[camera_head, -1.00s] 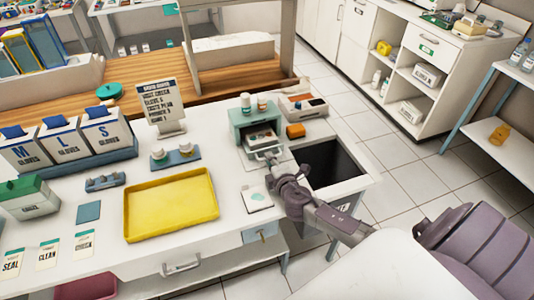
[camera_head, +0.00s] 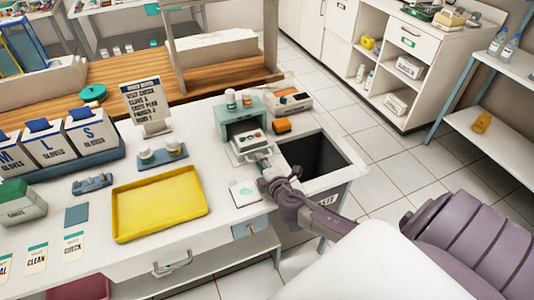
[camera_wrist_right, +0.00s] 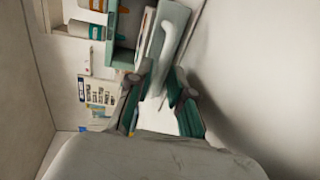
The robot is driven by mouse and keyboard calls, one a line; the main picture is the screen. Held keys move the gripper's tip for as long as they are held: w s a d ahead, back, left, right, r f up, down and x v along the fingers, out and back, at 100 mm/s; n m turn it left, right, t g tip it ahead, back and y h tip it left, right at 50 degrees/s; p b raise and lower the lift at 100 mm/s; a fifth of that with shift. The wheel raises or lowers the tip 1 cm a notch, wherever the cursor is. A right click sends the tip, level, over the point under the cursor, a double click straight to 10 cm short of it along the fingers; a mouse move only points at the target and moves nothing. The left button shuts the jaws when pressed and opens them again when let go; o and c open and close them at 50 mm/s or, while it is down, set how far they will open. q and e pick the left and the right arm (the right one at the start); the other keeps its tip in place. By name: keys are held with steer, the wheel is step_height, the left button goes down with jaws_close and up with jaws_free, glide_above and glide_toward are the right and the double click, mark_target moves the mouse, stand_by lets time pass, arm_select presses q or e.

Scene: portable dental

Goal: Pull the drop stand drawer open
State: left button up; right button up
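The drop stand (camera_head: 238,108) is a small teal-green box on the white counter, with bottles on top. Its white drawer (camera_head: 250,143) stands well out from the dark opening, with small items inside. My right gripper (camera_head: 264,160) is at the drawer's front, its fingers on the pale handle. In the right wrist view, the gripper (camera_wrist_right: 160,78) has its two fingers on either side of the white handle (camera_wrist_right: 166,45). The exact contact is partly hidden. My left gripper is not in view.
A yellow tray (camera_head: 160,203) lies left of the drawer. A white pad (camera_head: 243,193) lies just in front of it. A dark open bin (camera_head: 315,155) is set in the counter to the right, near my arm. An orange block (camera_head: 282,126) sits beside the stand.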

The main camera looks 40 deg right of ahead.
steer(key=v, duration=1.1)
steer(key=shift+s, duration=0.2)
